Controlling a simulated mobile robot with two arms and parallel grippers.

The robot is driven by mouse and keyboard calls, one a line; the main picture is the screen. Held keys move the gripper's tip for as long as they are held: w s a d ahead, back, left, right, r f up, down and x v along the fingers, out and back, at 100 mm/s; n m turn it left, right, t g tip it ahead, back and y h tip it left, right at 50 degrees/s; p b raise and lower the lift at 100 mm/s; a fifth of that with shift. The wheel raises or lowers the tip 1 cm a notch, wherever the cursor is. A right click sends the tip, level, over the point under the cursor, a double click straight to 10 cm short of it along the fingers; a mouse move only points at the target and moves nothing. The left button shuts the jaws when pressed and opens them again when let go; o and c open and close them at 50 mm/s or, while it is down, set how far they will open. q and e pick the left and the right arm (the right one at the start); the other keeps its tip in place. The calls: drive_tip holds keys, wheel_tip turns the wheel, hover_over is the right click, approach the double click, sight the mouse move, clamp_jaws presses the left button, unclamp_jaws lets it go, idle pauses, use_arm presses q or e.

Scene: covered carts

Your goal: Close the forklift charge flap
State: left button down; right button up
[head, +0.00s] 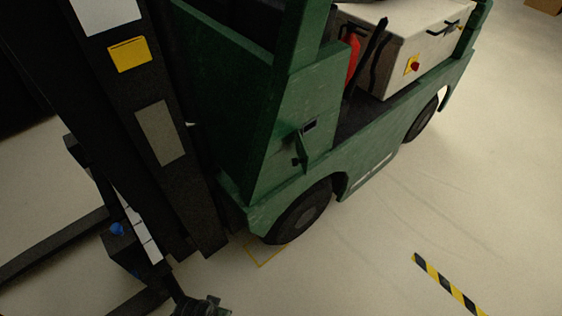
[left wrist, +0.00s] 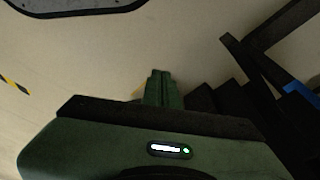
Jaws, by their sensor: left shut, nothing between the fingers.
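The green forklift (head: 255,195) stands with its mast at the left of the head view. On its front side panel is a small dark charge port (head: 309,125). The narrow green charge flap (head: 303,150) appears to stand out from the panel just beside and below this port, so it looks open. My left gripper (head: 212,302) is at the bottom edge of the head view, well below the flap and apart from it. In the left wrist view its fingers (left wrist: 161,88) are together and empty, over the floor. The flap cannot be made out there. My right gripper is not in view.
The dark mast (head: 165,130) and forks (head: 60,245) are at the left, close to my left arm. The front wheel (head: 300,212) is below the flap. A white battery box (head: 395,50) sits behind. Open floor with a striped strip (head: 445,283) lies at the right.

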use_arm(q)
drive_tip(key=w+a+r+m+t+y, duration=0.1)
drive_tip(key=w+r+t, duration=0.2)
drive_tip(key=w+r, duration=0.55)
drive_tip(key=w+a+r+t, duration=0.1)
drive_tip(key=w+r+t, duration=0.3)
drive_tip(key=r, duration=0.7)
drive_tip(key=w+a+r+m+t+y, duration=0.1)
drive_tip(key=w+r, duration=0.6)
drive_tip(key=r, duration=0.3)
drive_tip(key=w+d+r+m+t+h, duration=0.2)
drive_tip(key=w+r+m+t+h, duration=0.15)
drive_tip(key=w+r, duration=0.35)
drive_tip(key=w+d+r+m+t+h, duration=0.3)
drive_tip(key=w+r+m+t, duration=0.15)
drive_tip(key=r, duration=0.35)
drive_tip(key=d+m+g+h, duration=0.7)
drive_tip(key=m+g+h, duration=0.25)
drive_tip(key=m, duration=0.65)
drive_tip(key=s+a+f+m+g+y, duration=0.25)
drive_tip(key=a+f+m+g, duration=0.2)
drive_tip(key=f, duration=0.25)
drive_tip(key=d+r+p+x, duration=0.1)
drive_tip(key=p+x, duration=0.1)
drive_tip(key=x, duration=1)
drive_tip(key=shift+s+d+g+p, duration=0.2)
drive_tip(key=shift+s+g+p, duration=0.05)
drive_tip(key=shift+g+p, duration=0.1)
